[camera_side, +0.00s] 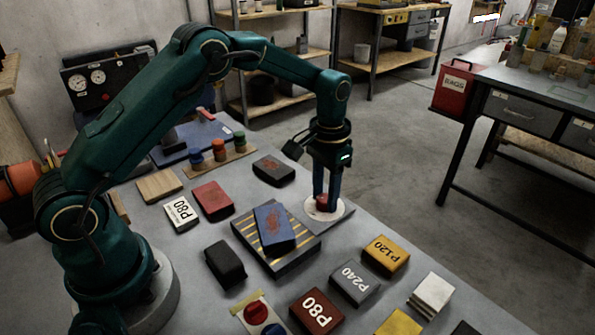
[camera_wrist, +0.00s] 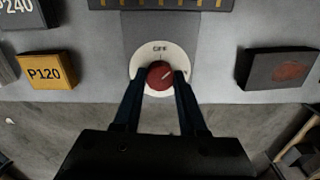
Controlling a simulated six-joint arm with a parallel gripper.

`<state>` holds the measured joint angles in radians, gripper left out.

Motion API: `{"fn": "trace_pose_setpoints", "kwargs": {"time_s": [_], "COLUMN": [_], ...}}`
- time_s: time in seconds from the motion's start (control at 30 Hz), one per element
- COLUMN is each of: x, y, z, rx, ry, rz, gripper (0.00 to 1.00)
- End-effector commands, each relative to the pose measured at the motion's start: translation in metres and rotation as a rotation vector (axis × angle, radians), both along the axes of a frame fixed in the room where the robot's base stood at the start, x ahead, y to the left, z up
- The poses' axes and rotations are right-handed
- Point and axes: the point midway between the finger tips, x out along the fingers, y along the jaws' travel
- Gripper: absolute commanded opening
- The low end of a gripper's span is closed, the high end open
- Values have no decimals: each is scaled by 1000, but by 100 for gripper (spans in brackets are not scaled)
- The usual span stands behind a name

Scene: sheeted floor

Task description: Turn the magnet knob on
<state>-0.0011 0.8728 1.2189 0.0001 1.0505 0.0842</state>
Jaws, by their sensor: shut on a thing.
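The magnet knob (camera_wrist: 160,75) is red with a pale pointer line and sits on a round white dial plate (camera_wrist: 143,55). The lettering at the top of the plate looks like "OFF". In the wrist view the pointer line slants toward the upper right. In the side view the knob (camera_side: 322,203) is at the right end of the striped magnet block (camera_side: 280,262). My gripper (camera_wrist: 158,80) points down at the knob, its dark fingers shut on the knob's two sides. The fingers partly cover the knob and plate.
A blue sanding block (camera_side: 273,228) with a rusty patch lies on the striped block. Yellow P120 (camera_side: 386,255) and grey P240 (camera_side: 355,283) blocks lie in front. A dark block with a rusty patch (camera_side: 274,171) lies behind. The bench edge is just beyond the knob.

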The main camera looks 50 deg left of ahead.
Motion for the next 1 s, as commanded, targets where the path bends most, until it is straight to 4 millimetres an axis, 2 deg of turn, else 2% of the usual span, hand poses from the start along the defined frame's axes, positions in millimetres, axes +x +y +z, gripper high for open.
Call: {"fn": "trace_pose_setpoints", "kwargs": {"time_s": [0.6,1.0], "x": [1,1], "y": [0,0], "z": [2,2], "rx": [-1,0], "ry": [-3,-4], "rz": [-565,-782], "gripper": [0,0]}}
